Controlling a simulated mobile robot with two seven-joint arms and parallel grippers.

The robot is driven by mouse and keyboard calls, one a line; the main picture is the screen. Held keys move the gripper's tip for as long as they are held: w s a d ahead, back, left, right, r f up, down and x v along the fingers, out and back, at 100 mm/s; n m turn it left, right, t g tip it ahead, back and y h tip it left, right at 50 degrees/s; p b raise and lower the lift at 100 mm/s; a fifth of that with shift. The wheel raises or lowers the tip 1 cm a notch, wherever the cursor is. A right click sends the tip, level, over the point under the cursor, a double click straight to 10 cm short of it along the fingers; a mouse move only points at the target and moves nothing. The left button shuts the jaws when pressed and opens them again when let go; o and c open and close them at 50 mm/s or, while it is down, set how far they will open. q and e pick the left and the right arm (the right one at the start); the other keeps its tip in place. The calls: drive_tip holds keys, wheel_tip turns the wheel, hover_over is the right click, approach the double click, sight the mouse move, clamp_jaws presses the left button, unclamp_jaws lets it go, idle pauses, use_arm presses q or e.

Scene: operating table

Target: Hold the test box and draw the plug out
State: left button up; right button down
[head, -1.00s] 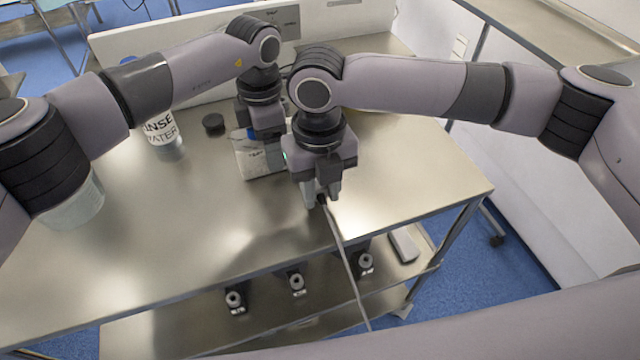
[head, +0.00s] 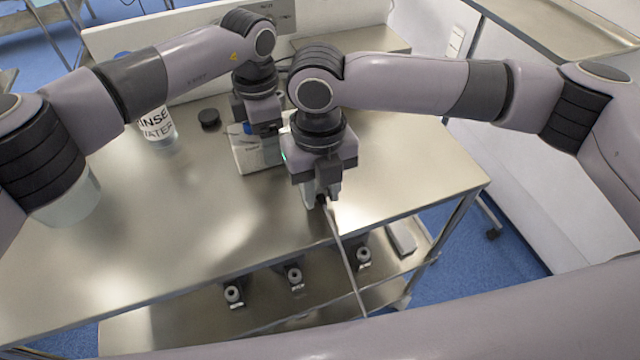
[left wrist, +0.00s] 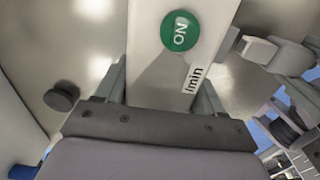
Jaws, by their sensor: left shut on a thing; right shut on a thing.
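The test box (head: 252,154) is a pale box standing on the steel table. My left gripper (head: 264,133) is over it, and the left wrist view shows its fingers on both sides of the white box (left wrist: 160,75) with a green ON button. My right gripper (head: 322,194) is to the right and nearer to me, shut on the dark plug (head: 322,201), which is mostly hidden by the fingers. A grey cable (head: 346,262) runs down from it past the table's front edge.
A rinse water bottle (head: 157,127) and a small dark round piece (head: 209,118) stand left of the box. A translucent tub (head: 75,200) is at the far left. The front of the steel table (head: 190,235) is clear. A lower shelf holds several dark items.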

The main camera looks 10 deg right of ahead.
drive_tip(key=shift+s, duration=0.1)
drive_tip(key=shift+s+d, duration=0.2)
drive_tip(key=shift+s, duration=0.6)
drive_tip(key=shift+r, duration=0.1)
wheel_tip(320, 180, up, 7)
drive_tip(key=s, duration=0.2)
drive_tip(key=shift+d+r, duration=0.15)
drive_tip(key=shift+r, duration=0.05)
idle(0.4)
use_arm(q)
drive_tip(key=o, duration=1.4)
drive_tip(key=shift+c, duration=0.2)
